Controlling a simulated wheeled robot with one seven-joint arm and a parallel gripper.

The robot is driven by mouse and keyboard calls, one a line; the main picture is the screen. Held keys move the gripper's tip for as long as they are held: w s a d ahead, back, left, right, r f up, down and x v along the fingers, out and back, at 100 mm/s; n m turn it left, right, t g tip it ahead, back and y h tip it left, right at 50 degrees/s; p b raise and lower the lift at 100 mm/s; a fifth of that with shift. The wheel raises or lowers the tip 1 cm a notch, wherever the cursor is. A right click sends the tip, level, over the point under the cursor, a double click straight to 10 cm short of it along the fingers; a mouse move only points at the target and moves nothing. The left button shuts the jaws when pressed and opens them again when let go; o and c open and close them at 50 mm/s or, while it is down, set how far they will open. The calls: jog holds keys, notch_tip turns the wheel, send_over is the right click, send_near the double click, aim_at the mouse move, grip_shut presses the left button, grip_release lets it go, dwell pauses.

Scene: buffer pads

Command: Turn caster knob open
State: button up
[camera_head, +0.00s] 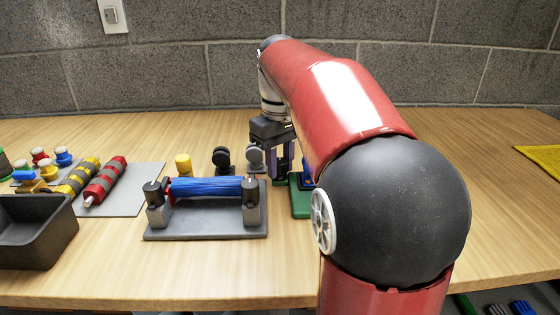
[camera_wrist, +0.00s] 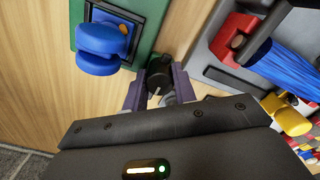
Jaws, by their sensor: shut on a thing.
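A small black knob with a pale mark (camera_wrist: 157,72) stands at the edge of a green base (camera_wrist: 149,36). My gripper (camera_wrist: 159,88) is over it in the wrist view, with the two purple-grey fingers shut on the knob, one on each side. In the head view my gripper (camera_head: 281,165) reaches down beside the green base (camera_head: 301,205), whose right part is hidden by my arm. The knob's turn angle is hard to tell.
A grey fixture (camera_head: 205,225) with a blue roller (camera_head: 205,187) stands close to the left. Farther left are a dark bin (camera_head: 38,235) and yellow and red rollers. Table right of my arm is mostly clear.

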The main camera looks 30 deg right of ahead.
aim_at(280, 161)
jog(key=shift+o, duration=0.5)
jog(key=shift+n, duration=0.9)
jog(key=o, duration=0.9)
jog(key=shift+r, duration=3.9)
